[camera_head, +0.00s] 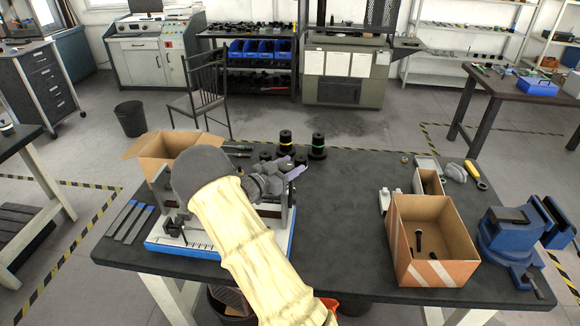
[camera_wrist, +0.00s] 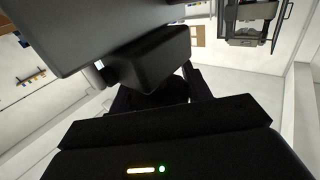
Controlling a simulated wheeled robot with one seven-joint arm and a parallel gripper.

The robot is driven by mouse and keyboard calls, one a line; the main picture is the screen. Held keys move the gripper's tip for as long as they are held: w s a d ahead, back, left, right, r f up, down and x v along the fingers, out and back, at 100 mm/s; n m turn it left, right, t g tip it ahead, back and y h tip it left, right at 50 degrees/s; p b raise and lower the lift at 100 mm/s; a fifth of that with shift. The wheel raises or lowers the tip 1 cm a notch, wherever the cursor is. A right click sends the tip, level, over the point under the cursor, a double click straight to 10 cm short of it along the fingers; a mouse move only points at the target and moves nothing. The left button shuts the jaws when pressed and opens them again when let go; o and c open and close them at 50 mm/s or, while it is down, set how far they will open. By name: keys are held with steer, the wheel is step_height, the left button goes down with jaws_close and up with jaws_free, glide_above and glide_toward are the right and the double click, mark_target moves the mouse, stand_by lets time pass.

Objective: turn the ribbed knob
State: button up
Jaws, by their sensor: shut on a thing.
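My gripper (camera_head: 284,175) is at the tensile test rig on the table, beside its upright column on the right side. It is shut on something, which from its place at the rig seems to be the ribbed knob. The knob itself is hidden behind the gripper and wrist, so its ribs and its angle cannot be seen. The rig's white base with blue edge (camera_head: 180,249) shows at the left of my arm. In the wrist view, a dark block (camera_wrist: 153,60) and a grey body fill the space in front of the gripper (camera_wrist: 160,95), and the grip is in shadow.
Black cylinders with yellow and green bands (camera_head: 318,147) stand behind the rig. An open cardboard box (camera_head: 160,148) is at the back left, and flat grey strips (camera_head: 130,222) lie at left. A carton with bolts (camera_head: 432,270) and a blue vice (camera_head: 503,235) stand right. The table's middle is clear.

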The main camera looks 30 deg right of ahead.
steer(key=o, duration=0.9)
steer(key=shift+o, duration=0.2)
steer(key=shift+a, duration=0.1)
steer(key=b+v, duration=0.3)
steer(key=v, duration=1.4)
steer(key=shift+a+r, duration=0.1)
